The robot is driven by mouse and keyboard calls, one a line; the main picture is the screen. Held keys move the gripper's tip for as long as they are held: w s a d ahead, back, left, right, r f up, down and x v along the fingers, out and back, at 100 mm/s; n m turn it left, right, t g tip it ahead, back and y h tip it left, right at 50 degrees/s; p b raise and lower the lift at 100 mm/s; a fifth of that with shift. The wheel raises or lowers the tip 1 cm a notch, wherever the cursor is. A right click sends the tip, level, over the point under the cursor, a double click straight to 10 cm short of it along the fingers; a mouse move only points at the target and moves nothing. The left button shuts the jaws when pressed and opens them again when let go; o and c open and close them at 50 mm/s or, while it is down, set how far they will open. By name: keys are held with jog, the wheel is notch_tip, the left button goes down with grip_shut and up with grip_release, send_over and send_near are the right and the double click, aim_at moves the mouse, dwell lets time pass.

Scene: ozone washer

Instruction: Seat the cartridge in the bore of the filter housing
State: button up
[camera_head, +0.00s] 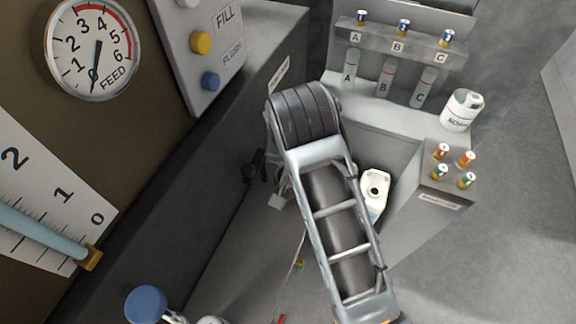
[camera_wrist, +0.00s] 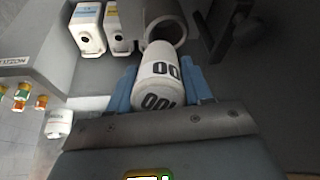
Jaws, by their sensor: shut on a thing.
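In the wrist view, my gripper (camera_wrist: 158,88) has its two blue fingers closed on the sides of a white cartridge (camera_wrist: 160,68) with dark printed digits. Just beyond the cartridge is the grey cylindrical filter housing (camera_wrist: 178,22), its dark round bore facing the cartridge. The cartridge's far end overlaps the lower edge of the bore in the picture; I cannot tell whether it is touching or inside. In the head view I cannot make out my gripper, the cartridge or the housing bore.
Two white boxes (camera_wrist: 90,30) with dark round spots stand left of the housing. A white canister (camera_head: 461,110) stands on the right ledge. Small coloured-cap vials (camera_head: 440,172) stand on a pedestal (camera_head: 440,197). A gauge (camera_head: 92,50) and button panel (camera_head: 200,45) are at left.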

jog(key=shift+w+a+f, duration=0.5)
jog(key=shift+a, duration=0.25)
jog(key=shift+a+f+p, duration=0.1)
jog(key=shift+f+p, duration=0.65)
jog(key=shift+f, duration=1.1)
jog(key=o, duration=1.2)
jog(key=shift+f, duration=0.1)
jog(key=shift+f+b, duration=0.15)
jog(key=shift+b, duration=0.35)
jog(key=v, duration=0.7)
jog(key=shift+s+r+b, duration=0.15)
jog(key=shift+r+b, duration=0.2)
jog(key=shift+r, duration=0.05)
jog(key=shift+s, duration=0.1)
